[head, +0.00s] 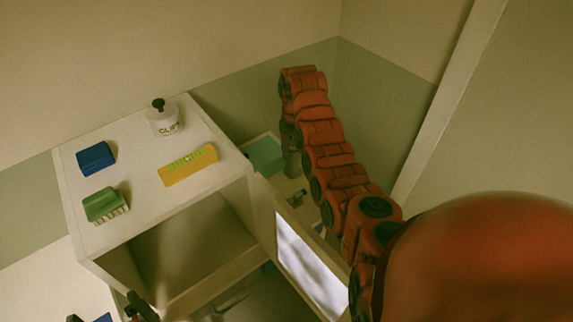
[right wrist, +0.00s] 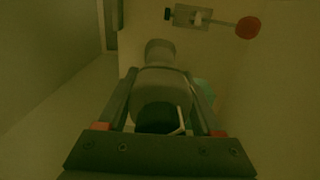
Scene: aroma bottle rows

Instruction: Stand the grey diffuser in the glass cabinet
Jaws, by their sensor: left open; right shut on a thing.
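The grey diffuser (right wrist: 160,88) shows in the right wrist view as a rounded bottle with a narrower neck and a dark part near my gripper. My right gripper (right wrist: 160,100) is shut on it, one finger on each side. In the head view my red right arm reaches to the right of the cabinet and mostly hides that gripper. The white cabinet (head: 222,205) has an open front, and its inside looks empty where I see it. A glass door panel (head: 311,266) stands open at its right. My left gripper (head: 104,312) is open at the bottom left edge, partly cut off.
On the cabinet top stand a blue block (head: 96,158), a green brush (head: 105,205), a white bottle (head: 163,120) and a yellow box (head: 187,165). A teal surface (head: 264,155) lies behind the cabinet's right side. The right wrist view shows a red round knob (right wrist: 248,27) on a rod.

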